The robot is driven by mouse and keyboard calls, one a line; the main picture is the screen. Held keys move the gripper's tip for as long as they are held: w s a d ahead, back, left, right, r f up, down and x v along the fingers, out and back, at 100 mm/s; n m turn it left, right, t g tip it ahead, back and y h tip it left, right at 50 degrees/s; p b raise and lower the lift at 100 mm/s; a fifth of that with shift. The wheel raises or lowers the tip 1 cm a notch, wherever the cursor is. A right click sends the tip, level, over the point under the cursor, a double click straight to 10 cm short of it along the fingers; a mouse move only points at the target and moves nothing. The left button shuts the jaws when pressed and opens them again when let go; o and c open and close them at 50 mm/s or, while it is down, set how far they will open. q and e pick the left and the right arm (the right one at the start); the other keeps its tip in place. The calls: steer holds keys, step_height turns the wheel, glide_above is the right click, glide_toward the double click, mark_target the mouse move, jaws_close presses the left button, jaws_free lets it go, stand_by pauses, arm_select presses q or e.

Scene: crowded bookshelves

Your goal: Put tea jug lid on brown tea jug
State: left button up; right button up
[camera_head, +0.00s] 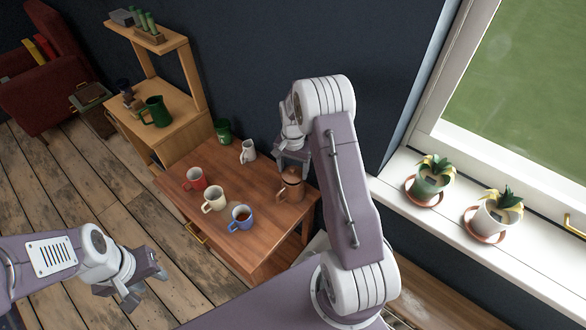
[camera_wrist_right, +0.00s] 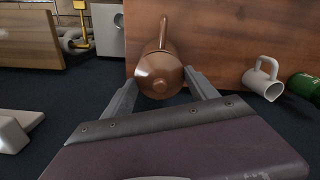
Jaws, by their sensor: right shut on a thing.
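The brown tea jug (camera_head: 290,187) stands upright near the right end of the wooden table. It also shows in the right wrist view (camera_wrist_right: 153,52). The brown domed tea jug lid (camera_wrist_right: 158,78) is at the mouth of the jug, between my right gripper's fingers (camera_wrist_right: 161,82). I cannot tell whether it is fully seated. In the head view my right gripper (camera_head: 292,160) is just above and behind the jug, shut on the lid. My left gripper (camera_head: 143,287) is open and empty, low at the left, away from the table.
A red mug (camera_head: 195,179), a cream mug (camera_head: 214,198), a blue mug (camera_head: 240,217) and a white jug (camera_head: 248,151) stand on the table (camera_head: 225,170). A green canister (camera_head: 222,131) is at its back. A shelf unit with a green jug (camera_head: 155,112) stands left. Potted plants line the windowsill.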

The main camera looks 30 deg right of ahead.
mark_target(293, 168)
steer(key=shift+f, duration=0.6)
steer(key=o, duration=1.3)
steer(key=shift+o, duration=0.2)
step_height(293, 168, up, 13)
steer(key=s+a+f+n, duration=0.1)
steer(key=s+a+n, duration=0.4)
steer(key=s, duration=0.4)
steer(key=s+a+f+n+t, duration=0.1)
steer(key=s+a+n, duration=0.3)
steer(key=s, duration=0.5)
steer(key=shift+s+a+n, duration=0.25)
steer(key=shift+a+n, duration=0.15)
steer(key=shift+a, duration=0.7)
steer(key=shift+s, duration=0.1)
